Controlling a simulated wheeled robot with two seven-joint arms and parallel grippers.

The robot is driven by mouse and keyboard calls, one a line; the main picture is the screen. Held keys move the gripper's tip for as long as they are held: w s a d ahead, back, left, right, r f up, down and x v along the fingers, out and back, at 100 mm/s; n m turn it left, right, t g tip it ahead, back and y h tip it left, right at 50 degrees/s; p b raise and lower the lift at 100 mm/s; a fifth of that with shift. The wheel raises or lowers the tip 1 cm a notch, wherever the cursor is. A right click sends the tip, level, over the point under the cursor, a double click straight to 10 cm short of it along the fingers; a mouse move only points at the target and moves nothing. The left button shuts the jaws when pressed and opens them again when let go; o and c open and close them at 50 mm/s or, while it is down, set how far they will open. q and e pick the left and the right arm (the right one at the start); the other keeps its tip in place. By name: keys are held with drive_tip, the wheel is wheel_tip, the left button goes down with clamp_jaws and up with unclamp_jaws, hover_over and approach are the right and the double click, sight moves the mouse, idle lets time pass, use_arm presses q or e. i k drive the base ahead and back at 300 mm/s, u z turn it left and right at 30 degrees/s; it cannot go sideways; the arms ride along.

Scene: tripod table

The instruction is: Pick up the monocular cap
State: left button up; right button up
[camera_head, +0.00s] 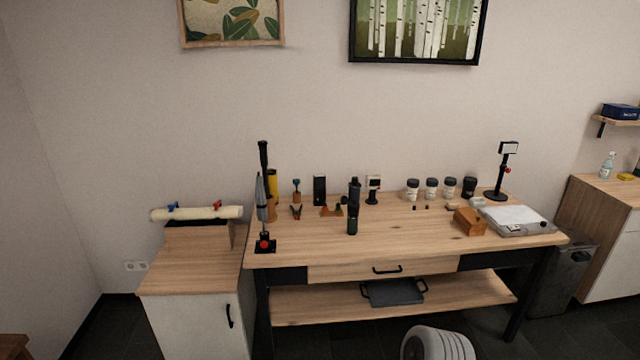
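A dark upright cylinder (353,212), which looks like the monocular, stands near the front middle of the wooden table. I cannot make out a cap on it for certain. Two tiny dark pieces, one (415,208) and another (427,207), lie on the tabletop in front of the cups; they are too small to identify. A folded tripod (262,195) with a black grip stands upright at the table's left end, with a red part near its foot. Neither of my grippers is in view.
The wooden table (390,247) has several lidded cups (431,189), a wooden block (470,221), a white-topped tray (516,219) and a lamp-like stand (501,175) on it. A cabinet (185,275) adjoins its left side. The tabletop's front middle is mostly clear.

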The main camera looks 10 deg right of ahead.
sight(353, 207)
drive_tip(key=z, duration=0.45)
drive_tip(key=i, duration=1.75)
drive_tip(key=z, duration=0.45)
